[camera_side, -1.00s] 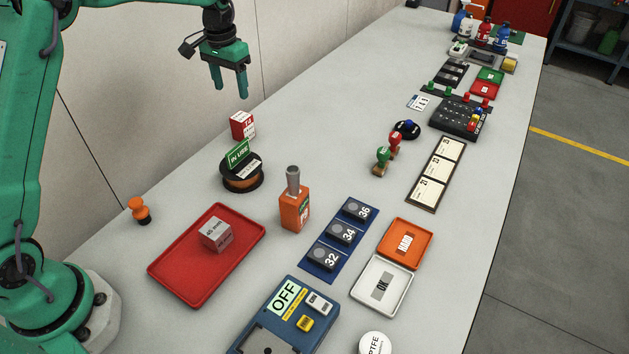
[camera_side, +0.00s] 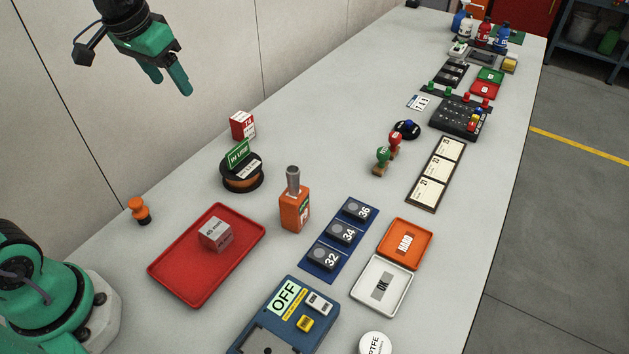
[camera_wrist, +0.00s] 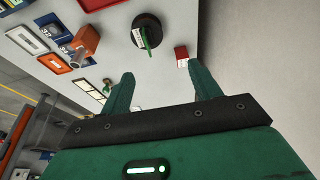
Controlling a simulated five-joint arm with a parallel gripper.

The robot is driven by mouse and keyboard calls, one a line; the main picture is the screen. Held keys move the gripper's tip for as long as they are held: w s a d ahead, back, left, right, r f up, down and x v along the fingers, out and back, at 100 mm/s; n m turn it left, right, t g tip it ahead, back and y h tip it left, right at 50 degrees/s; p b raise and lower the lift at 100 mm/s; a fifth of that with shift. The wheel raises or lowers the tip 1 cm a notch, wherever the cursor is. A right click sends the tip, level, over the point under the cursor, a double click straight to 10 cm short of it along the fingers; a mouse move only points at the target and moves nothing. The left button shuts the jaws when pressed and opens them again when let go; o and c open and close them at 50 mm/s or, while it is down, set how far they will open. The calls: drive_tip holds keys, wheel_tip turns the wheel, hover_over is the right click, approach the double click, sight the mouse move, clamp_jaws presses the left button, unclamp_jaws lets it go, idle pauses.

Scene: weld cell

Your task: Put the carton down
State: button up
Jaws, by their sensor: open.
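A small red carton with a white label (camera_side: 242,125) stands on the bench near its wall-side edge, behind the spool. It also shows in the wrist view (camera_wrist: 181,53), beyond the fingertips and nearer the right finger. My gripper (camera_side: 169,82) is open and empty, in the air to the upper left of the carton and clear of it. In the wrist view its two fingers (camera_wrist: 160,71) are spread apart with nothing between them.
A spool with a green IN USE sign (camera_side: 241,176) stands close in front of the carton. An orange bottle (camera_side: 294,209) and a red tray (camera_side: 185,275) holding a grey block (camera_side: 216,234) are nearer. The bench beyond the carton is clear.

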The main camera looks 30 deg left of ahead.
drive_tip(key=s+d+f+t, duration=0.2)
drive_tip(key=s+f, duration=0.1)
drive_tip(key=s, duration=1)
